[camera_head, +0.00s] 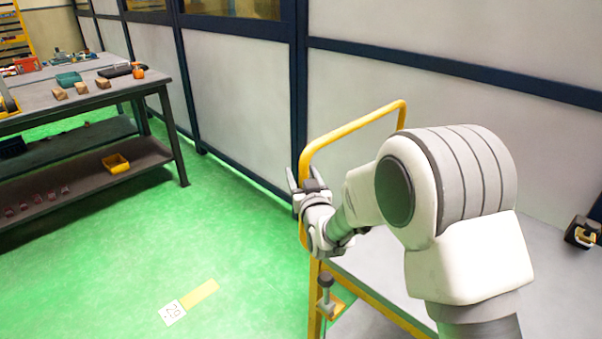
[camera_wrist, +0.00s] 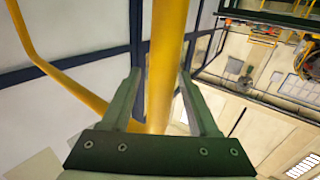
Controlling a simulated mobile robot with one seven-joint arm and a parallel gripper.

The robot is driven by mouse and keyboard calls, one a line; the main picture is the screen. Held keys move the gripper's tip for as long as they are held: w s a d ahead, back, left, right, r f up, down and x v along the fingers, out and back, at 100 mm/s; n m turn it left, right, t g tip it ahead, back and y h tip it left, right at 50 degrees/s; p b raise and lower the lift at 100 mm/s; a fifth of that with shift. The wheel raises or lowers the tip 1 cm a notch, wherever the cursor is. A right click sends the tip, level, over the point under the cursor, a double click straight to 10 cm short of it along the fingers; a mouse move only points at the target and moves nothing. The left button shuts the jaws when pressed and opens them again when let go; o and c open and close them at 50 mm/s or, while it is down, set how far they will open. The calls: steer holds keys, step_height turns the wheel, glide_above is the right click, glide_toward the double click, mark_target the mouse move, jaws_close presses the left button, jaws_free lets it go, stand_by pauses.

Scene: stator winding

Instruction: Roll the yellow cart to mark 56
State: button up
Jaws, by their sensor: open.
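The yellow cart shows in the head view as a yellow tube handle (camera_head: 352,129) and frame, with a grey deck (camera_head: 366,269) partly hidden by my arm. My gripper (camera_head: 304,178) is at the near upright of this handle. In the wrist view the yellow bar (camera_wrist: 166,60) runs between the two fingers of my gripper (camera_wrist: 158,100), which stand apart with a gap on each side. A floor mark (camera_head: 172,313) is a white card that seems to read 29, beside a yellow strip (camera_head: 200,293). No mark 56 is in view.
A workbench (camera_head: 90,98) with wooden blocks and a lower shelf holding a yellow bin (camera_head: 116,163) stands at the left. A panelled wall (camera_head: 235,85) runs behind the cart.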

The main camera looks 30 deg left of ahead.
steer(key=shift+w+a, duration=0.3)
steer(key=shift+w, duration=0.05)
jaws_close()
stand_by(1.3)
